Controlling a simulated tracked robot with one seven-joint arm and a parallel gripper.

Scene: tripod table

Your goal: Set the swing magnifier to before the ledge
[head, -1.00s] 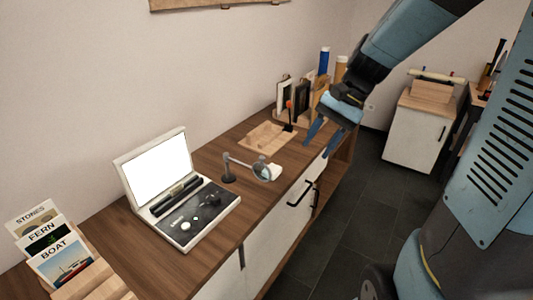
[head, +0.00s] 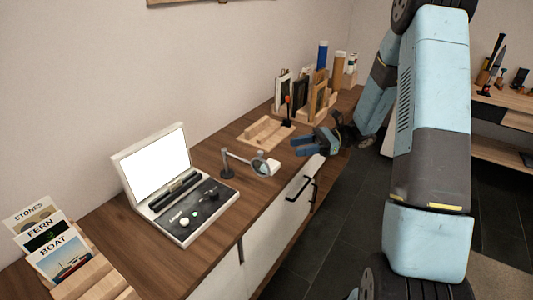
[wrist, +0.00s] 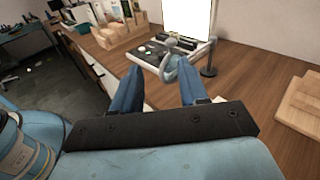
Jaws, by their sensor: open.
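The swing magnifier stands on the wooden counter, right of the light box. Its dark post (head: 227,164) is upright, and a pale arm reaches right to a round lens (head: 260,162) near the counter's front edge. In the wrist view the lens (wrist: 171,68) appears between my fingertips, farther off, with the post right of it. My gripper (head: 297,146) is open and empty, to the right of the lens and apart from it. The light box (head: 183,227) has a bright upright screen with a dark bar along its foot, possibly the ledge; I cannot tell for sure.
A shallow wooden tray (head: 262,132) lies behind the magnifier. A rack with frames (head: 318,103) and tubes stands at the back. Picture cards (head: 62,257) stand in a wooden holder at front left. A pale object lies by the lens. Counter between box and magnifier is bare.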

